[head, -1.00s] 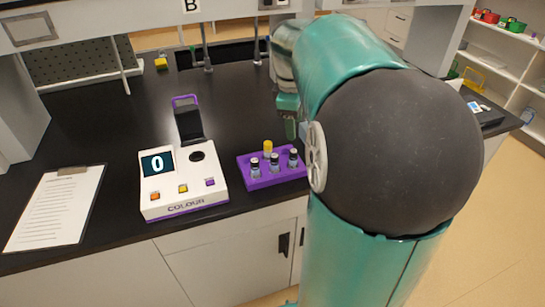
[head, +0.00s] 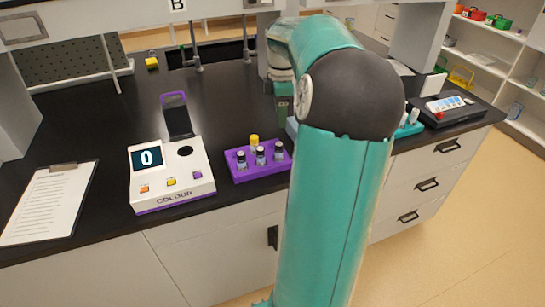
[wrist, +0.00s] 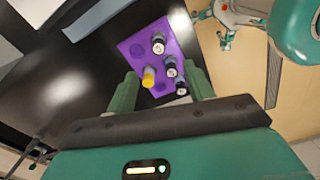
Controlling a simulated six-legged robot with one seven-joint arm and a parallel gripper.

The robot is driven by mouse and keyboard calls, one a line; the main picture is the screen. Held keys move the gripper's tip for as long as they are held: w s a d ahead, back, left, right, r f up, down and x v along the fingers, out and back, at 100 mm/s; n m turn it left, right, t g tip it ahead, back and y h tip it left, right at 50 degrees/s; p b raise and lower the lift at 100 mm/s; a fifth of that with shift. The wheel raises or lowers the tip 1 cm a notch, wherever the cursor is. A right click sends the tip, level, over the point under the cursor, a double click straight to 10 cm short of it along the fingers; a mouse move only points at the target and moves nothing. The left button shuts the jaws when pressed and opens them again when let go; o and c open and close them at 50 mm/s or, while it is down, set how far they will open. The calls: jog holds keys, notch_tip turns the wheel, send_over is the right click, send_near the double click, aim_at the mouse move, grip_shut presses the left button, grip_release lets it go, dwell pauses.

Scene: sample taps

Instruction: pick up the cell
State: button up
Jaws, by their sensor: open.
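A purple rack (head: 240,174) near the front edge of the bench holds small glass cells. One cell has a yellow cap (head: 254,140); three others have black caps, one of them at the right (head: 279,150). In the wrist view the yellow-capped cell (wrist: 149,77) and the black-capped cells (wrist: 158,43) show from above in the purple rack (wrist: 135,43). My gripper (wrist: 161,72) is open, its green fingers on either side of the lower part of the rack. The fingers hold nothing. In the head view my arm hides part of the bench right of the rack.
A white colour meter (head: 172,185) reading 0, its dark lid raised, stands left of the rack. A clipboard (head: 48,205) lies farther left. A black tray (head: 448,110) sits at the right. The bench behind the meter is mostly clear.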

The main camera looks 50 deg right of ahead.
aim_at(279, 144)
notch_tip(279, 144, down, 9)
jog(key=shift+d+r, duration=0.1)
jog(key=shift+r, duration=0.1)
jog(key=f, duration=0.5)
jog(key=shift+w+f, duration=0.1)
jog(key=shift+w, duration=0.15)
jog(key=c, duration=0.9)
